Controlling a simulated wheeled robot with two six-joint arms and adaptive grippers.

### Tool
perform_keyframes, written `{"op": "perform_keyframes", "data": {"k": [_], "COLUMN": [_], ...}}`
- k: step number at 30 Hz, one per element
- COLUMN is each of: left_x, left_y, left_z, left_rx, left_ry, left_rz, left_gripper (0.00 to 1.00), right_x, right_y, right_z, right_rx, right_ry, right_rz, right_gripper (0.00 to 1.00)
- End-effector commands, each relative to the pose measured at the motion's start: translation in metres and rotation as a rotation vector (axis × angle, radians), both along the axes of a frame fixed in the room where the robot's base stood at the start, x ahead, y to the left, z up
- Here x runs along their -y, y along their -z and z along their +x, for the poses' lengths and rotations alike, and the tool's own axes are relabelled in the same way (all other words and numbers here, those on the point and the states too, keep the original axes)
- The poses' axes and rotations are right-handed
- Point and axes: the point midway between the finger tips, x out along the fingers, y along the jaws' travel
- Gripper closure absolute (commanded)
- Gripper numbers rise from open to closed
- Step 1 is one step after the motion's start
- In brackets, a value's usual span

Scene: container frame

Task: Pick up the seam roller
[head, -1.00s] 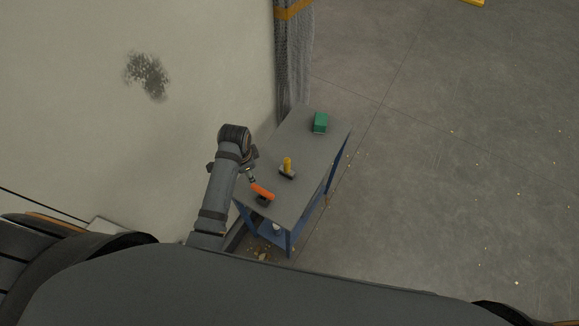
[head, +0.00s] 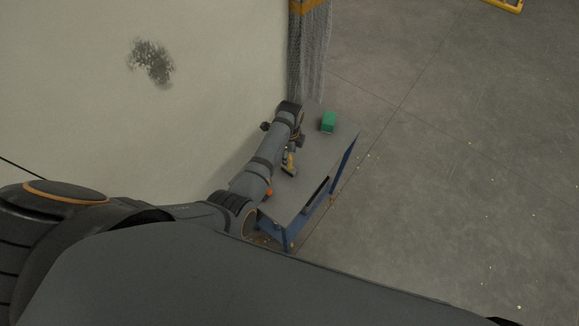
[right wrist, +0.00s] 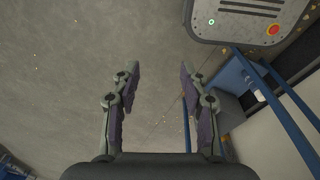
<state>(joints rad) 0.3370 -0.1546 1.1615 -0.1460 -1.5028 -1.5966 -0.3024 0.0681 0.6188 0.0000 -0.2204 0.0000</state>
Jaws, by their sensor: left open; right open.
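A tool with an orange handle (head: 269,192) lies nearer the front, mostly hidden behind my left arm. At this size I cannot tell for sure which is the seam roller. My left gripper (head: 295,143) is open and small in the head view, just above and beside the yellow-gripped tool. Whether it touches the tool cannot be told. My right gripper (right wrist: 160,75) is open and empty in its wrist view, over bare floor.
A pale wall (head: 210,80) stands close on the left, with a grey mesh-like column (head: 310,55) behind the cart. Blue cart bars (right wrist: 268,90) show right of my right gripper. The floor at right is open.

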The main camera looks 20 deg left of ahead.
Motion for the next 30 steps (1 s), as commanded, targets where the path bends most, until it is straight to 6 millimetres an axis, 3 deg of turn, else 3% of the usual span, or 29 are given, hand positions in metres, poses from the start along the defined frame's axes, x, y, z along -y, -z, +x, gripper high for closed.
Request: {"op": "perform_keyframes", "data": {"k": [5,12,20,30], "left_x": [0.0,0.0,0.0,0.0], "left_y": [0.017,0.055,0.051,0.051], "left_z": [-0.003,-0.005,-0.005,-0.005], "left_rx": [-0.003,0.001,0.0,0.0], "left_ry": [0.0,-0.001,-0.001,-0.001], "left_rz": [0.0,0.0,0.0,0.0], "left_gripper": [0.5,0.5,0.5,0.96], "right_x": [0.011,0.014,0.009,0.005], "right_y": [0.007,0.051,0.049,0.05], "right_z": [0.004,0.004,0.003,0.003], "right_rx": [0.005,0.005,0.005,0.004], "right_ry": [-0.005,-0.006,-0.004,-0.002], "right_rz": [-0.014,-0.017,-0.011,-0.006], "right_gripper": [0.56,0.56,0.56,0.56]}}
